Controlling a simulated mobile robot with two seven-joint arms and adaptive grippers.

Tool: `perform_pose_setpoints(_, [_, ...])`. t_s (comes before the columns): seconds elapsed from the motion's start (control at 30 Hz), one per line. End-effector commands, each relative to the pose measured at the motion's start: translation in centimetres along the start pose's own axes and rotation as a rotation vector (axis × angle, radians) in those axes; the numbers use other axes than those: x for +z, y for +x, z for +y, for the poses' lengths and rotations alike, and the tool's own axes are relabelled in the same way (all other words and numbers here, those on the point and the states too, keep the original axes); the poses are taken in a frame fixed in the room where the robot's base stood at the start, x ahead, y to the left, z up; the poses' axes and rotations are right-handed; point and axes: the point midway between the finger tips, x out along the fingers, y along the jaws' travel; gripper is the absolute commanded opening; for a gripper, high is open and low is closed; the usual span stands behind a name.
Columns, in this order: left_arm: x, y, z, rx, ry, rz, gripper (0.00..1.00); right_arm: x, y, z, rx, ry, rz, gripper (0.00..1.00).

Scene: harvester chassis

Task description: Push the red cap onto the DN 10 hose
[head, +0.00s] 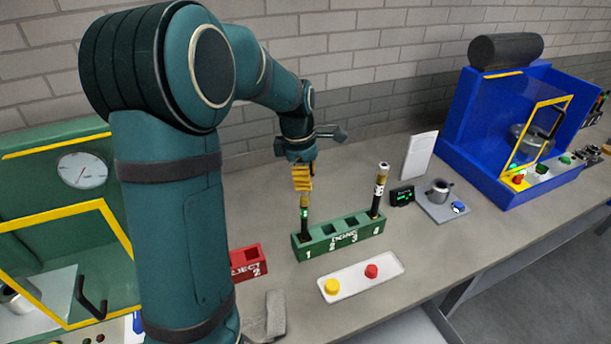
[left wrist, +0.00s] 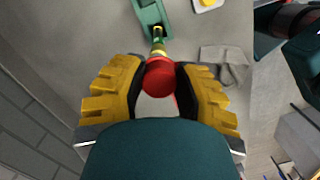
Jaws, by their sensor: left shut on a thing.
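My left gripper (head: 302,180) points down over slot 1 of the green rack (head: 342,243). In the left wrist view its yellow fingers (left wrist: 158,90) are shut on a red cap (left wrist: 157,77). The hose in slot 1 (head: 305,222) is dark with a green band and a brass-coloured upper part, and stands upright below the gripper. Its upper part also shows past the cap in the left wrist view (left wrist: 158,45). The fingers hide the cap in the head view, and I cannot tell whether it touches the hose. My right gripper is not in view.
Another hose (head: 379,190) stands in slot 4. A white tray (head: 350,282) in front holds a yellow and a red cap. A red reject rack (head: 248,262) and a grey cloth (head: 266,318) lie left. A blue machine (head: 470,130) stands at right.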

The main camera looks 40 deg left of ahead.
Motion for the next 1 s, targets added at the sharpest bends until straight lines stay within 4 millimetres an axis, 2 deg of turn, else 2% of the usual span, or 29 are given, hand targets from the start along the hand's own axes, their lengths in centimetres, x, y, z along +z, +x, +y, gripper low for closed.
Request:
perform_pose_setpoints(0.87, [-0.4,2.8,0.0,-0.001,0.000,0.001,0.23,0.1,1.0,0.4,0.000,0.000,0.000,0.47])
perform_pose_setpoints(1.0, [-0.3,2.7,0.0,0.000,0.000,0.000,0.23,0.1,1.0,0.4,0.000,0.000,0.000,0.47])
